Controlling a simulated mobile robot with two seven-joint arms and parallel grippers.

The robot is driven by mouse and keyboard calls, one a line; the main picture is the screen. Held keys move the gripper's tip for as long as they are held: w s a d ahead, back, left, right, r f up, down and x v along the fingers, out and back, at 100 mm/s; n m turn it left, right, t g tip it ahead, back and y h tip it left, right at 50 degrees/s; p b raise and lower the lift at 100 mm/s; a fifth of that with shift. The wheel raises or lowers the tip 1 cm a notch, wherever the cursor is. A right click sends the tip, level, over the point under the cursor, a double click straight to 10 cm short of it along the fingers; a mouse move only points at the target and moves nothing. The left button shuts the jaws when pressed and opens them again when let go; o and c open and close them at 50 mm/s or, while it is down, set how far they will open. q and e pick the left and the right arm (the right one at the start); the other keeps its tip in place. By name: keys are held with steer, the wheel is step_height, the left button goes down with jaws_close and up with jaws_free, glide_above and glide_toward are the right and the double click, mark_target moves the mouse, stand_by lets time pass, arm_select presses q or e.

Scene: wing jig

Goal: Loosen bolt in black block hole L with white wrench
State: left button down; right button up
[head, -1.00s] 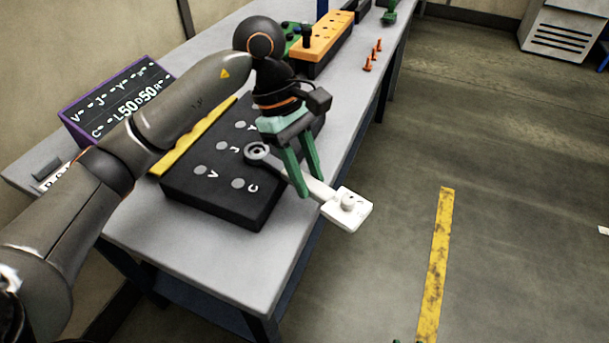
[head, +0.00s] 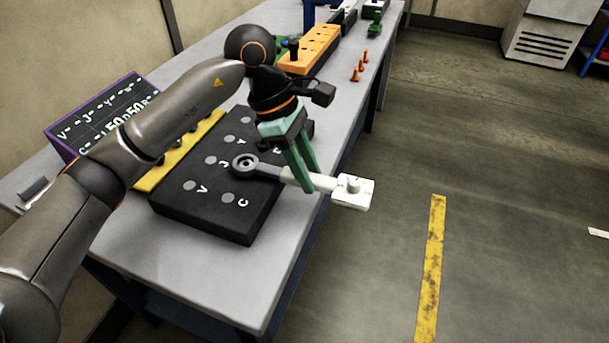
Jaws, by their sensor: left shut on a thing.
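The white wrench (head: 322,185) has a dark ring head and a white block with a knob at its handle end. My left gripper (head: 306,190), with green fingers, is shut on the wrench handle near the block's right edge. The ring head is over the black block (head: 210,218), between the J and C marks. The handle end sticks out past the table edge. The labels V, J, Y and C show on the black block. Hole L and its bolt cannot be made out; my gripper and the wrench cover part of the block. My right gripper is out of view.
A yellow strip (head: 150,182) lies along the block's left side. A purple-edged display panel (head: 62,135) stands at the table's left. An orange block (head: 318,45) and several orange bolts (head: 358,74) are farther back. The floor to the right is open.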

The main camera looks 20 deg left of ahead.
arm_select(q)
steer(key=shift+w+r+n, duration=0.1)
steer(key=shift+w+n, duration=0.2)
steer(key=shift+w+r+n+t, duration=0.1)
steer(key=shift+w+n+t, duration=0.4)
steer(key=shift+w+n, duration=0.55)
